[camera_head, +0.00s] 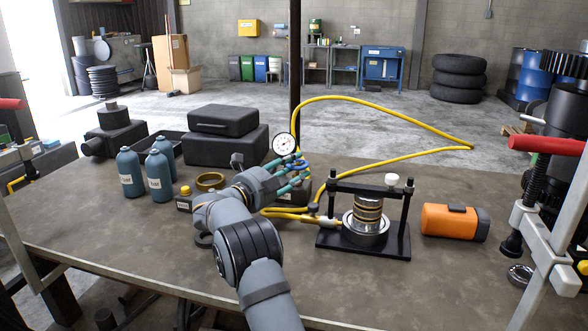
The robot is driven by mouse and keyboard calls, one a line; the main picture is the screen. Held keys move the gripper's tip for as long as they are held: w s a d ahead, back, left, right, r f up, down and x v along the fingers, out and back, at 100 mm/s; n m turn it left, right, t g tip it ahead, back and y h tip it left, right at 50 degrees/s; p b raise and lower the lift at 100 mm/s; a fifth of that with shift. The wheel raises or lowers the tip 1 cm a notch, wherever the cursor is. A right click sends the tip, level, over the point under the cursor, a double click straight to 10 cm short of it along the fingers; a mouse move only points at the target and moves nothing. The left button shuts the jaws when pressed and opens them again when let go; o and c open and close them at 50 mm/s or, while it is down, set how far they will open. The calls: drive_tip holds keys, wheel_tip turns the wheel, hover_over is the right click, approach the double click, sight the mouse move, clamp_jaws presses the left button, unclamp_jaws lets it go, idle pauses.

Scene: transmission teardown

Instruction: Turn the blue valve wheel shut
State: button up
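My gripper (302,173) is at the end of my grey arm, reaching over the middle of the workbench. Its two teal fingers are spread apart and point right, toward the pump unit below the gauge. A small patch of blue, which looks like the valve wheel (299,163), shows at the upper finger, just below and right of the round white pressure gauge (285,143). The fingers hide most of the wheel. I cannot tell whether they touch it or how far it is turned.
A yellow hose (385,107) loops behind the gripper. A black press frame (370,187) stands to the right, beside an orange case (449,221). Teal bottles (131,173) and black cases (226,146) stand left on the workbench (120,245).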

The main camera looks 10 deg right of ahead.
drive_tip(key=v, duration=1.2)
drive_tip(key=shift+d, duration=0.1)
drive_tip(key=w+d+n+t+y, duration=0.1)
drive_tip(key=w+d+y, duration=0.1)
drive_tip(key=w+d, duration=0.1)
drive_tip(key=w+d+n+t+y, duration=0.2)
drive_tip(key=w+d, duration=0.1)
drive_tip(key=w+d+n+t+y+b, duration=0.1)
drive_tip(key=w+d, duration=0.2)
drive_tip(key=d, duration=0.1)
drive_tip(key=shift+n+y, duration=0.3)
drive_tip(key=shift+y, duration=0.1)
drive_tip(key=shift+c, duration=1)
clamp_jaws()
